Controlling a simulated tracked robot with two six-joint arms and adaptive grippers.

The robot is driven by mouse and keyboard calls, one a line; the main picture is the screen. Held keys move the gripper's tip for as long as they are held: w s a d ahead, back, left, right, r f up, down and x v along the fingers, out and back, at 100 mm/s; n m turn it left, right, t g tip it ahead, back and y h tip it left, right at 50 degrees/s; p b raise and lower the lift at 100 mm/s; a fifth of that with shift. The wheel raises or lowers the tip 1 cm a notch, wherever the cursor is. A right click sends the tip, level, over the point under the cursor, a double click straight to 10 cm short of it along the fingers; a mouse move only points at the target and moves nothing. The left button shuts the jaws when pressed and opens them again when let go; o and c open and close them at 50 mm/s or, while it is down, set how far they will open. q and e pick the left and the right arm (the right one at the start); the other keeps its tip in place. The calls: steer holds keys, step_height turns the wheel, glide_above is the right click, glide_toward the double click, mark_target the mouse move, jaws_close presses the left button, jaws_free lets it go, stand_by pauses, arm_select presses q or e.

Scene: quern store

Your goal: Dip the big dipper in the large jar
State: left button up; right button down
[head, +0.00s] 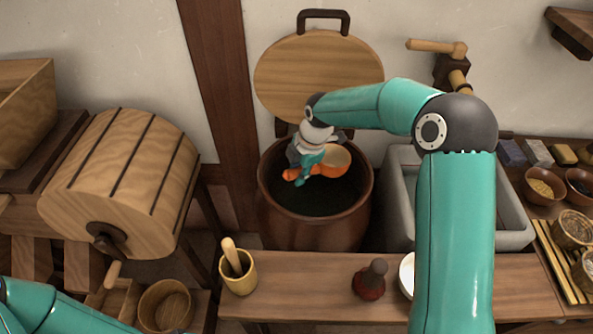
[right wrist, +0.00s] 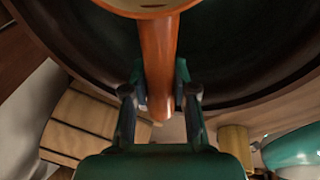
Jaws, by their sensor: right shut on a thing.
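The large jar (head: 313,232) is brown and round, with a dark inside, and stands behind the wooden bench in the head view. My right gripper (head: 306,166) reaches down at the jar's mouth. It is shut on the orange handle of the big dipper (head: 336,162), whose pale round bowl shows to the right of the fingers. In the right wrist view my fingers (right wrist: 160,92) close on the dipper's handle (right wrist: 158,55), with the bowl at the top edge and the dark jar inside behind it. How deep the bowl sits is hard to tell. My left gripper is out of view.
The jar's round wooden lid (head: 318,75) stands open behind it. A grey stone trough (head: 515,215) is close on the right. A yellow cup with a pestle (head: 239,277) and a dark red stamp-like object (head: 370,281) stand on the bench (head: 310,290). A wooden drum (head: 130,180) is left.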

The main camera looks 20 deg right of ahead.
steer(key=shift+f+b, duration=2)
steer(key=shift+f, duration=0.85)
steer(key=shift+f, duration=0.3)
steer(key=shift+r, duration=0.1)
stand_by(0.7)
step_height(320, 180, up, 3)
steer(key=shift+p, duration=0.85)
steer(key=shift+r, duration=0.2)
steer(key=shift+r+h, duration=0.75)
steer(key=shift+h, duration=0.05)
steer(key=shift+r, duration=0.15)
